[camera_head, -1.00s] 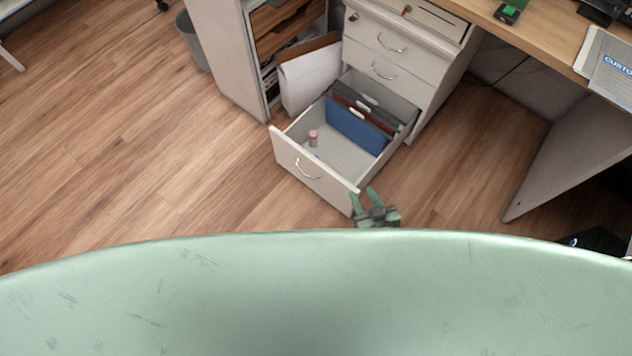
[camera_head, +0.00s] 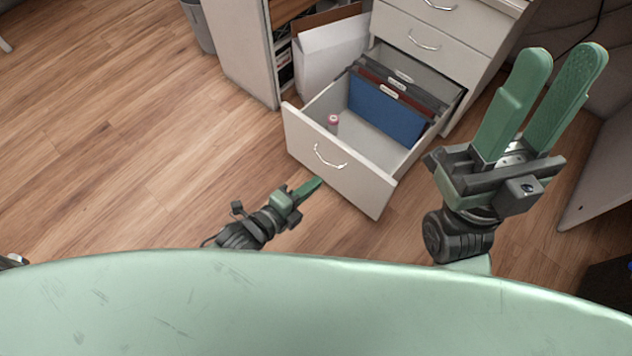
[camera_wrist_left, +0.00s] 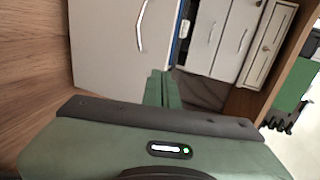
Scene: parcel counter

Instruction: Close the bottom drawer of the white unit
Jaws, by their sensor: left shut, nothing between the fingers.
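The white unit's bottom drawer (camera_head: 352,182) is pulled far out, with its front panel and curved metal handle facing me. It also shows in the left wrist view (camera_wrist_left: 105,55). Inside it are blue and dark hanging folders (camera_head: 385,108) and a small pink-capped item (camera_head: 333,122). My left gripper (camera_head: 318,182) is shut and empty, its tips near the lower edge of the drawer front, below the handle; I cannot tell whether they touch. My right gripper (camera_head: 566,58) is open and empty, raised to the right of the drawer.
The unit's upper drawers (camera_head: 440,45) look shut. A white shelf cabinet (camera_head: 243,55) and a white file box (camera_head: 325,50) stand left of the drawer. A grey bin (camera_head: 197,25) is behind. Wooden floor on the left is clear.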

